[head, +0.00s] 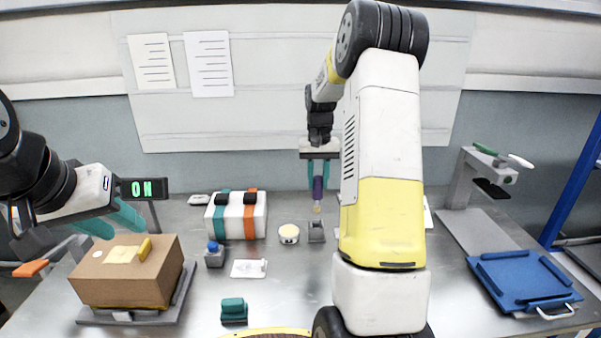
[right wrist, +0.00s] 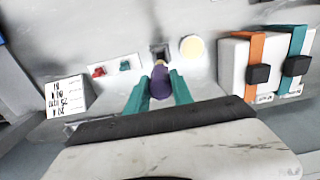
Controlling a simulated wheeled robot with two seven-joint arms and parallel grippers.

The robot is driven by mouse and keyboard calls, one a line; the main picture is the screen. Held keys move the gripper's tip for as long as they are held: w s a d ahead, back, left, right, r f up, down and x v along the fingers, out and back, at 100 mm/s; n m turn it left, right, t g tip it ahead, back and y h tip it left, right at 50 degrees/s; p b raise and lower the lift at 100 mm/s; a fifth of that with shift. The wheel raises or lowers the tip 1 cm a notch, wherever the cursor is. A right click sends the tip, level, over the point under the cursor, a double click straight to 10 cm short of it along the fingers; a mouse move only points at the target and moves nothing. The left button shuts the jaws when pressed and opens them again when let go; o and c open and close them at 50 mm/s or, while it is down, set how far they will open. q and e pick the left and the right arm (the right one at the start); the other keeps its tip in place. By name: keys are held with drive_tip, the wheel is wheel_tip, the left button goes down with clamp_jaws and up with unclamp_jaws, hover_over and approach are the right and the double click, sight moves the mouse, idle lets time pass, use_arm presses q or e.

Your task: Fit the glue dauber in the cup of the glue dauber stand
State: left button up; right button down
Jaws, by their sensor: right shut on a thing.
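My right gripper (head: 318,186) is shut on the glue dauber (head: 317,195), which has a purple handle and a small tan tip. It holds the dauber upright, tip down, above the small grey glue dauber stand (head: 316,236). In the right wrist view the purple handle (right wrist: 160,84) sits between the teal fingers, with the stand's dark cup (right wrist: 160,50) just beyond the tip. The tip looks apart from the cup, but the exact gap is hard to tell.
A round cream-topped pot (head: 288,233) stands just left of the stand. A white case with teal and orange straps (head: 237,217) is behind it. Also on the bench are a blue-buttoned block (head: 214,255), a cardboard box (head: 125,275) and a blue tray (head: 525,280).

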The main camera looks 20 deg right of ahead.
sight(317, 199)
drive_tip(key=shift+f, duration=1.8)
drive_tip(key=shift+f, duration=3.05)
drive_tip(key=c, duration=1)
unclamp_jaws()
drive_tip(key=shift+c, duration=0.2)
wheel_tip(317, 199, up, 8)
drive_tip(key=shift+f, duration=0.25)
drive_tip(key=shift+r, duration=0.15)
